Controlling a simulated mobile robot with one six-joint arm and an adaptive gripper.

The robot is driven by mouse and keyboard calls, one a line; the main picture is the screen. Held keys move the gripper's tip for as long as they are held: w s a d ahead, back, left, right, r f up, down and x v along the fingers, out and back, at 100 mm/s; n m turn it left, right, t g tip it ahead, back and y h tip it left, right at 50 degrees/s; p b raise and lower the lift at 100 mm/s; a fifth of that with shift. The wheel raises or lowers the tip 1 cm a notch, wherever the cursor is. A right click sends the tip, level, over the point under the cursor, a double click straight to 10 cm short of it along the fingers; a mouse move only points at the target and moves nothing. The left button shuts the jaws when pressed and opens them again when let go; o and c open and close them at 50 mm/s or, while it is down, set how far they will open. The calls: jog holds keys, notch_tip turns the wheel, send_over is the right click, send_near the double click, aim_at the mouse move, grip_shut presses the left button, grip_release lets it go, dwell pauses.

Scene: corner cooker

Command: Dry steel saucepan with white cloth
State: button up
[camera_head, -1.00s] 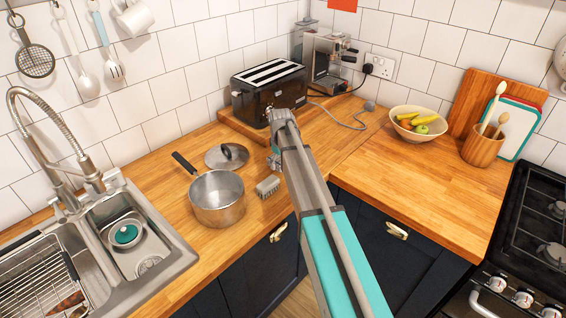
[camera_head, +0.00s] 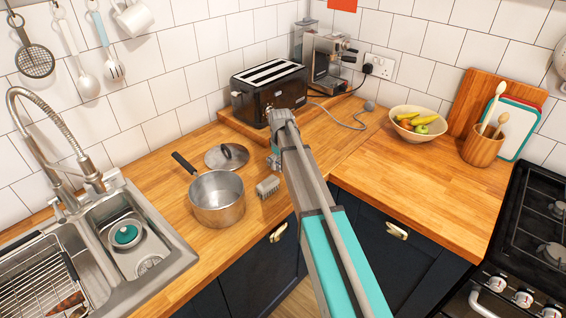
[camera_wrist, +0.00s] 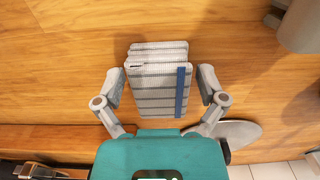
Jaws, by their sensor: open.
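The white cloth (camera_head: 268,187) is a folded, pale grey-white bundle with darker stripes and a blue band, lying on the wooden worktop just right of the saucepan. In the wrist view the cloth (camera_wrist: 155,85) sits between the two fingers of my gripper (camera_wrist: 161,85), which is open. One finger is on each side; I cannot tell whether either touches it. The steel saucepan (camera_head: 217,200) stands upright and empty, its dark handle pointing back left. Part of the saucepan (camera_wrist: 300,25) shows at the wrist view's top right. In the head view my arm partly hides the gripper.
A lid (camera_head: 226,157) lies behind the saucepan. The sink (camera_head: 160,255) is to the left. A black toaster (camera_head: 268,93) stands behind my gripper. A fruit bowl (camera_head: 418,123) and a utensil pot (camera_head: 482,150) stand at the right, with clear worktop (camera_head: 415,180) in front.

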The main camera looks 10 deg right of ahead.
jog(key=shift+r, duration=0.15)
dwell(0.3)
jog(key=c, duration=1)
jog(key=shift+o, duration=0.2)
jog(key=shift+s+r+p, duration=0.1)
jog(key=shift+r+p, duration=2.9)
jog(key=shift+p, duration=0.2)
